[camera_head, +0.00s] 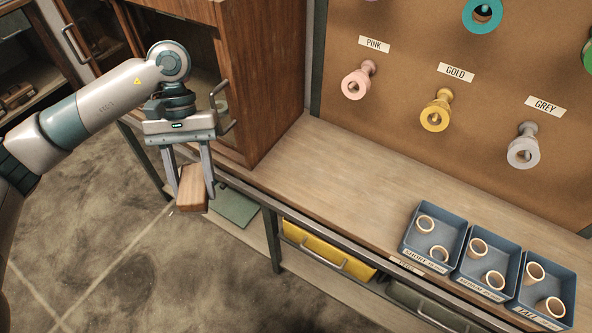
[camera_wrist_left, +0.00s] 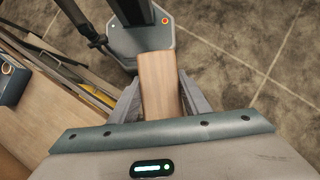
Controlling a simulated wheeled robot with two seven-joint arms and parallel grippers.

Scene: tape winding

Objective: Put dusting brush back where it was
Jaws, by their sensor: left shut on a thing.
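My left gripper (camera_head: 190,190) is shut on the dusting brush (camera_head: 192,188), of which a wooden block-like body shows. It holds the brush in the air over the floor, in front of the bench's left part. In the left wrist view the brush (camera_wrist_left: 159,85) is a plain wooden block between the two fingers; no bristles can be made out. My right gripper is not in view.
A wooden cabinet (camera_head: 265,75) with handles stands just behind the left gripper. Blue trays (camera_head: 412,238) holding rings stand at the bench's right. The bench top (camera_head: 330,185) between them is clear. A yellow drawer (camera_head: 325,248) and a green panel (camera_head: 236,207) are below.

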